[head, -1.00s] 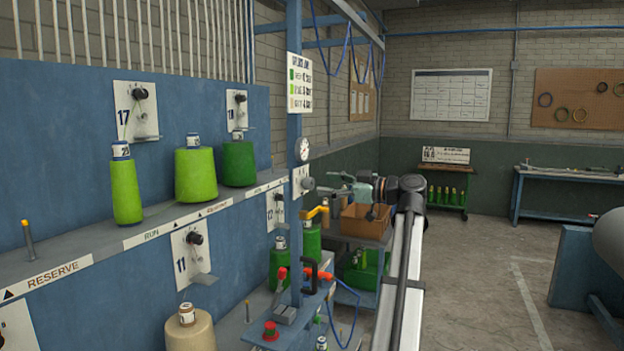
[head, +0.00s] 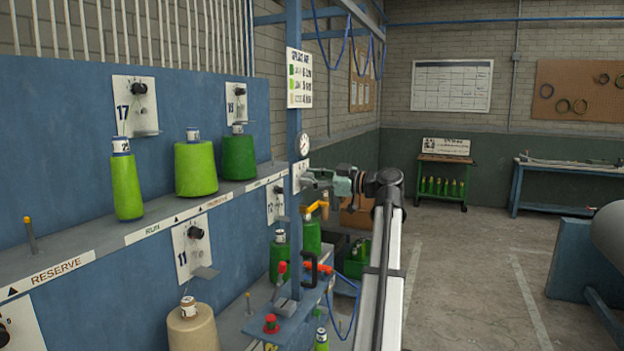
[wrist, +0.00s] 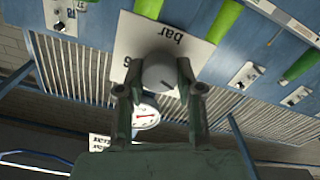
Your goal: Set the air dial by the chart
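The air dial is a round grey knob (wrist: 160,70) with a dark pointer mark, on a white plate (wrist: 122,50) lettered "bar" with a 6. In the wrist view the plate appears upside down. My gripper (wrist: 160,76) is open, with one finger on each side of the knob; I cannot tell whether they touch it. In the head view my gripper (head: 311,180) is at the plate (head: 298,172) on the blue post and hides the knob. The chart (head: 299,78), with green and pale colour rows, hangs higher on that post; its figures are too small to read surely.
A round gauge (head: 303,144) sits just above the plate; its red needle shows in the wrist view (wrist: 146,117). Green cones (head: 196,168) stand on the shelf at left. A yellow handle (head: 317,206) and blue hose (head: 352,310) are below. Open floor lies to the right.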

